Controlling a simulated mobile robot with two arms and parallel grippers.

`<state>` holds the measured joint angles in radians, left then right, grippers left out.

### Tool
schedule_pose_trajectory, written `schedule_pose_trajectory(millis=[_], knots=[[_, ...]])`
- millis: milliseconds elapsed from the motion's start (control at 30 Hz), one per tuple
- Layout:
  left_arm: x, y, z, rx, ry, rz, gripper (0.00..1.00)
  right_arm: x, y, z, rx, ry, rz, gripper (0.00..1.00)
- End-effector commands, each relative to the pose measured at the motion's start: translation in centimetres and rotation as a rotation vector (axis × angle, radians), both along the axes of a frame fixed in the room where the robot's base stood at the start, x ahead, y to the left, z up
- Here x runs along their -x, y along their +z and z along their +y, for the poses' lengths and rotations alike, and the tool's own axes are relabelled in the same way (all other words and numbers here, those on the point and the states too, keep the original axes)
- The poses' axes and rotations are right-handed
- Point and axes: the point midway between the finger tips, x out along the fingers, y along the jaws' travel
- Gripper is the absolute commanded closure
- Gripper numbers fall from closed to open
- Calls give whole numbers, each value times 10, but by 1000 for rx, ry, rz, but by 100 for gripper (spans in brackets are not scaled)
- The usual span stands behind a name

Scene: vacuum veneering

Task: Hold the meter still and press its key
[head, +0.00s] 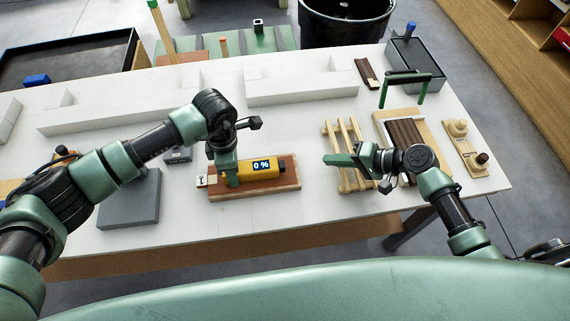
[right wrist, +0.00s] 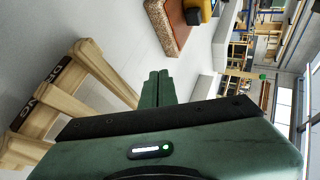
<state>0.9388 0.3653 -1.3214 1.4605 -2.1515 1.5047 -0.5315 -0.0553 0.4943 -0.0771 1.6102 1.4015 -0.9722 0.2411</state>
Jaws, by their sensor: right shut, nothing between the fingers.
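The yellow meter (head: 262,172) lies on a reddish-brown wooden board (head: 285,190) on the white table, and its display reads "0 %". A corner of it also shows at the top of the right wrist view (right wrist: 207,8). My left gripper (head: 231,178) points down at the meter's left part, with a green finger in front of its near side; whether it is closed on it is hidden. The meter's key cannot be made out. My right gripper (head: 330,160) is shut and empty, to the right of the board and apart from the meter, its tips pointing left.
A slatted wooden rack (head: 345,140) stands beside my right gripper. Further right are a wooden tray with dark strips (head: 405,135) and a small wooden stand (head: 465,150). A grey slab (head: 130,200) lies left. White blocks (head: 300,88) line the back.

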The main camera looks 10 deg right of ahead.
Motion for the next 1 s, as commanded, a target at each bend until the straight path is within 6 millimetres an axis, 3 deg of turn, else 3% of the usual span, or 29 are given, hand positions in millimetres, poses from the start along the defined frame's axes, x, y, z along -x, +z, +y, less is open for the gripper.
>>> schedule_pose_trajectory(millis=[267,700,1000], knots=[[0,0,0,0,0,0,100,0,1,16,-1,1,-2,100],[0,0,0,0,0,0,100,0,0,74,0,1,-1,100],[0,0,0,0,0,0,100,-1,0,88,1,-1,-2,100]])
